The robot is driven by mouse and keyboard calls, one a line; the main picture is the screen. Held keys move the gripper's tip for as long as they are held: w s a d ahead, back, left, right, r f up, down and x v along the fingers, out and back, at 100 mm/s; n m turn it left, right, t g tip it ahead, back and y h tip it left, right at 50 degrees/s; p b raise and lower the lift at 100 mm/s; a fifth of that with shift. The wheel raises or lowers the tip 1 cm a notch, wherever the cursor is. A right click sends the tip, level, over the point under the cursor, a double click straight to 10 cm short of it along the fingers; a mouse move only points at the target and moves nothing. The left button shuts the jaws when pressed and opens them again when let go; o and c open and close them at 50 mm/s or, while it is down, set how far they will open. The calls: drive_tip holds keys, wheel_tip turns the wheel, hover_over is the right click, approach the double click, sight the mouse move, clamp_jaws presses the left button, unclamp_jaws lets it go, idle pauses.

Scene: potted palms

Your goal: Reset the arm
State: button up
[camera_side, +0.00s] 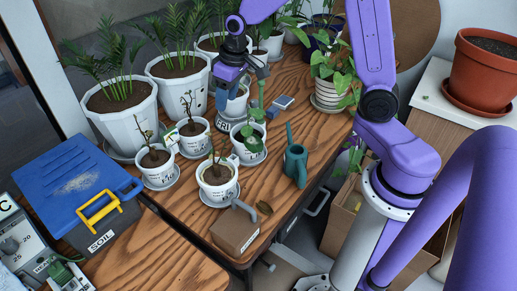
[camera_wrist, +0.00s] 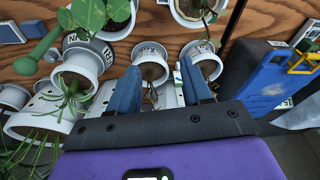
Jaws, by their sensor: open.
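My gripper (camera_side: 223,97) is above the potted plants at the back middle of the wooden table (camera_side: 176,246) in the side view, pointing down. In the wrist view its two blue fingers (camera_wrist: 160,82) are spread apart, with nothing held between them. A small white pot (camera_wrist: 151,52) with soil shows beyond the gap between the fingers. Part of what lies under the gripper is hidden by the fingers and palm.
Large white palm pots (camera_side: 121,122) stand behind, and small potted plants (camera_side: 217,188) stand in front. A green watering can (camera_side: 295,163) and a brown box (camera_side: 234,231) are to the right. A blue-lidded soil bin (camera_side: 77,180) is at left. The front table area is mostly bare.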

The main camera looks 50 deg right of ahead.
drive_tip(key=s+a+r+n+g, duration=0.1)
drive_tip(key=s+a+n, duration=0.2)
drive_tip(key=s, duration=0.5)
drive_tip(key=s+a+r+n, duration=0.2)
drive_tip(key=s, duration=0.5)
drive_tip(key=s+d+n, duration=0.1)
drive_tip(key=s+n, duration=0.1)
drive_tip(key=s, duration=0.5)
drive_tip(key=s+d+n+g, duration=0.1)
drive_tip(key=s+n, duration=0.2)
drive_tip(key=s, duration=0.4)
drive_tip(key=shift+s+d, duration=0.3)
drive_tip(key=shift+s, duration=0.05)
drive_tip(key=shift+f, duration=0.1)
